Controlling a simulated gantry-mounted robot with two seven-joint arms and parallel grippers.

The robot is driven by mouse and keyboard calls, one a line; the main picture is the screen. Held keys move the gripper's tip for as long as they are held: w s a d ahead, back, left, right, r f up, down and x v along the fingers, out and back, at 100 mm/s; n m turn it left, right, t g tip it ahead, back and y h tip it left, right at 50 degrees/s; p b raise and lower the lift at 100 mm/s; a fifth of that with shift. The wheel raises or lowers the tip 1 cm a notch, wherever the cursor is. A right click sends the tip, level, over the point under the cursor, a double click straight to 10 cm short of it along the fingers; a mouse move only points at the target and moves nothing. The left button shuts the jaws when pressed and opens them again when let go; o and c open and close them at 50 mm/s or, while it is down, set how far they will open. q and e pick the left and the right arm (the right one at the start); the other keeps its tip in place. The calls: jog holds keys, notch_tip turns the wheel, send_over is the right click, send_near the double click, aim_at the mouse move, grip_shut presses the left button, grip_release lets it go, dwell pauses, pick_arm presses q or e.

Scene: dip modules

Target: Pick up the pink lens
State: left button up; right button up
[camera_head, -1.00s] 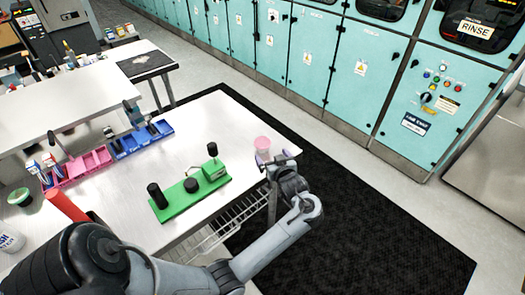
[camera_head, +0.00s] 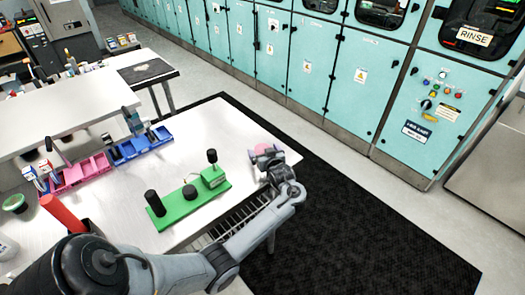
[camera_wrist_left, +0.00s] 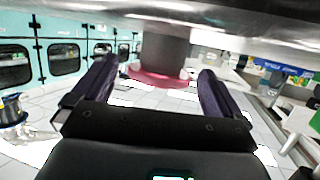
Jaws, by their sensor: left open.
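The pink lens (camera_head: 265,149) stands near the right corner of the white table, partly hidden by my left gripper (camera_head: 260,157). In the left wrist view, the lens shows as a pink disc (camera_wrist_left: 160,80) joined to a dark grey cylindrical part. My left gripper (camera_wrist_left: 158,72) is open there, with one dark finger on each side of the lens. A gap shows between each finger and the lens, so it is not gripped. My right gripper is not in view.
A green fixture (camera_head: 188,204) with black knobs lies on the white table (camera_head: 155,185), left of my gripper. Blue bins (camera_head: 140,143) and pink bins (camera_head: 82,172) stand farther left. Teal cabinets (camera_head: 300,65) line the back, beyond the black floor mat (camera_head: 350,220).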

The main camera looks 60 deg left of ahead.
pick_arm(q)
jog(key=shift+a+f, duration=0.1)
jog(key=shift+a, duration=0.1)
jog(key=shift+c, duration=0.5)
jog(key=c, duration=0.9)
jog(key=shift+c, duration=0.3)
